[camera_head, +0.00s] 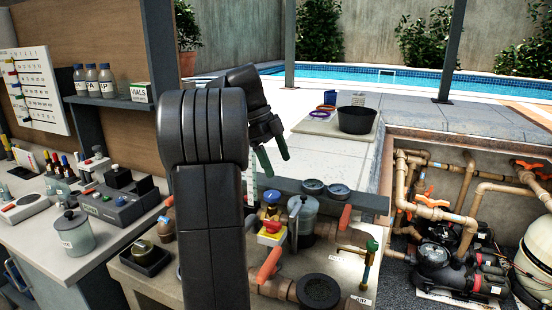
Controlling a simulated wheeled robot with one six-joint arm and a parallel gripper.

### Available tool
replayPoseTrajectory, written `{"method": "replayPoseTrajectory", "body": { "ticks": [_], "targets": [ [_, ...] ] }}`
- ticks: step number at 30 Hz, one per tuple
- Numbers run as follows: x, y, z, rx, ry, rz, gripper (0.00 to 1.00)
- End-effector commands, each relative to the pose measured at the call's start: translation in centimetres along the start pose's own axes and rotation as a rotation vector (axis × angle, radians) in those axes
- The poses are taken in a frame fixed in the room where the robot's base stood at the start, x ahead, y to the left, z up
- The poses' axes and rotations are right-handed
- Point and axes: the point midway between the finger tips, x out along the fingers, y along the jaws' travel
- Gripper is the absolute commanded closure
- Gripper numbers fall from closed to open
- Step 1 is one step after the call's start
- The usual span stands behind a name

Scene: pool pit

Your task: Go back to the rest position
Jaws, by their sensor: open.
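My arm rises in the middle of the head view and bends over to the right at the top. My gripper (273,158) hangs at its end with its fingers pointing down, above the plumbing bench. The two fingers stand apart, and I see nothing between them. The gripper is clear of the valve with the blue and red-yellow parts (271,217) below it. My arm hides part of the workbench and shelf behind it.
At left is a workbench with a grey lidded jar (73,232) and a test device (122,200). Bottles (92,80) stand on a shelf. A black tub (356,119) sits on the pool deck. Pipes (460,210) fill a pit at right. Open air surrounds the gripper.

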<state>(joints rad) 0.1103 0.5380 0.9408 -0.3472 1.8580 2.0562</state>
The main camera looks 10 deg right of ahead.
Motion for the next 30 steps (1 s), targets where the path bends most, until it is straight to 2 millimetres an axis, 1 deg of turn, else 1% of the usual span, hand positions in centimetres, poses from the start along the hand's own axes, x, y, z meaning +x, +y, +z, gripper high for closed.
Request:
{"method": "replayPoseTrajectory", "body": {
  "ticks": [7,11,14,24,30],
  "targets": [
    [0.1,0.0,0.0,0.000,0.000,0.000,0.13],
    [0.8,0.0,0.0,0.000,0.001,0.001,0.13],
    [2.1,0.0,0.0,0.000,0.002,0.002,0.13],
    [8.8,0.1,-0.1,0.001,0.002,0.004,0.13],
    [12.1,0.1,0.0,-0.001,0.002,0.004,0.13]
  ]
}}
